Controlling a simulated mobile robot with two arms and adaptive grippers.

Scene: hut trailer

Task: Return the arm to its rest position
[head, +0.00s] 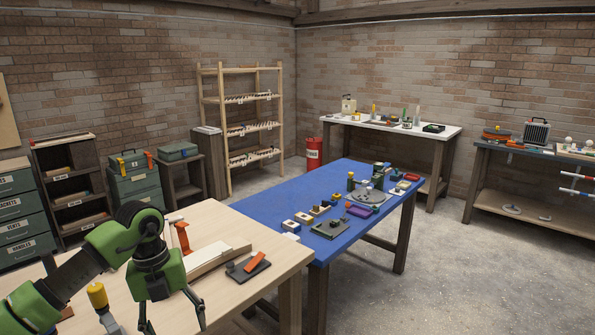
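My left arm, green and black, comes in from the lower left in the head view. Its gripper (171,316) points down over the near wooden table (285,251). Its two dark fingers are spread apart with nothing visible between them. The fingertips run close to the bottom edge of the picture. My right arm and gripper do not show.
A black plate with an orange part (255,262), an orange upright piece (182,237) and a yellow-handled tool (98,296) are near the gripper. A blue-topped table (270,205) with several small parts adjoins. Concrete floor (470,270) is clear at right.

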